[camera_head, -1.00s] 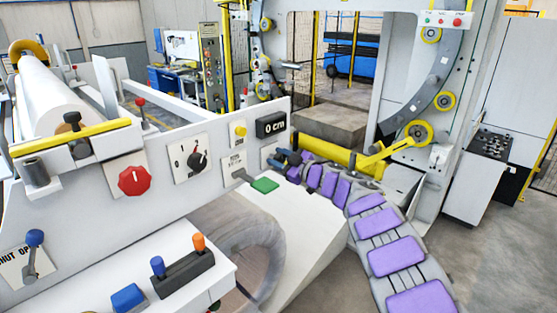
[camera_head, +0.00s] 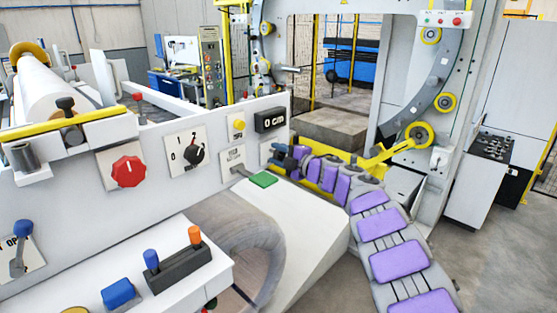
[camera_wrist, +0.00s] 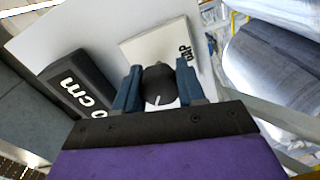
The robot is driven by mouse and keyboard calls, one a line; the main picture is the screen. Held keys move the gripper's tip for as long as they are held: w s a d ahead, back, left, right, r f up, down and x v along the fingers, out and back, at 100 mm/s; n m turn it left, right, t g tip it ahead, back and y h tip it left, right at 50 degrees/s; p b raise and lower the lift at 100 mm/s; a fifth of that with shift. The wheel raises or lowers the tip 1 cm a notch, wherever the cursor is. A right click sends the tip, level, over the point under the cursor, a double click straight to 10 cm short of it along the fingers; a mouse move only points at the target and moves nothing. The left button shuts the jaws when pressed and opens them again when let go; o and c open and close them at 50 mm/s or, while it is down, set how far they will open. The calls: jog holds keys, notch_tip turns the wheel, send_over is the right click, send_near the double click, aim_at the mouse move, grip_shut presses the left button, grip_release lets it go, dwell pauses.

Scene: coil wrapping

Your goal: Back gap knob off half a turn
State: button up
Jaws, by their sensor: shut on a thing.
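The black gap knob (camera_wrist: 157,85) sits on a pale plate (camera_wrist: 160,42) marked GAP, with a white pointer line on its face. My gripper (camera_wrist: 158,72) has its two blue fingers on either side of the knob and is shut on it. In the head view my gripper (camera_head: 277,158) reaches the panel's right end, below the display; its fingers and wrist hide the knob there. The display (camera_head: 270,120) reads 0 cm, and it also shows in the wrist view (camera_wrist: 78,82).
Left along the panel are a green paddle lever (camera_head: 262,179), a yellow button (camera_head: 237,126), a black selector knob (camera_head: 195,154) and a red knob (camera_head: 128,171). A grey coil (camera_head: 245,245) lies below. The wrapping ring (camera_head: 440,75) stands at right.

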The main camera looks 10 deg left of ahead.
jog(key=n+b, duration=0.1)
jog(key=n, duration=0.1)
jog(key=n+b, duration=0.1)
jog(key=n, duration=0.1)
jog(key=shift+a+f+n+b, duration=0.15)
jog(key=shift+f+n+b, duration=0.15)
jog(key=shift+f, duration=0.1)
jog(key=n+b, duration=0.1)
jog(key=n, duration=0.1)
jog(key=shift+f+n+b, duration=0.1)
jog(key=shift+n+b, duration=0.2)
jog(key=n+b, duration=0.1)
jog(key=n, duration=0.1)
jog(key=shift+s+n+b, duration=0.1)
jog(key=shift+n+b, duration=0.2)
jog(key=n+b, duration=0.2)
jog(key=n, duration=0.3)
jog(key=shift+f+h+b, duration=0.15)
jog(key=shift+h+b, duration=0.15)
jog(key=shift+b, duration=0.1)
jog(key=n+b, duration=0.2)
jog(key=n, duration=0.3)
jog(key=shift+n+b, duration=0.8)
jog(key=shift+n, duration=1.1)
jog(key=shift+d+t, duration=0.2)
jog(key=shift+t, duration=0.1)
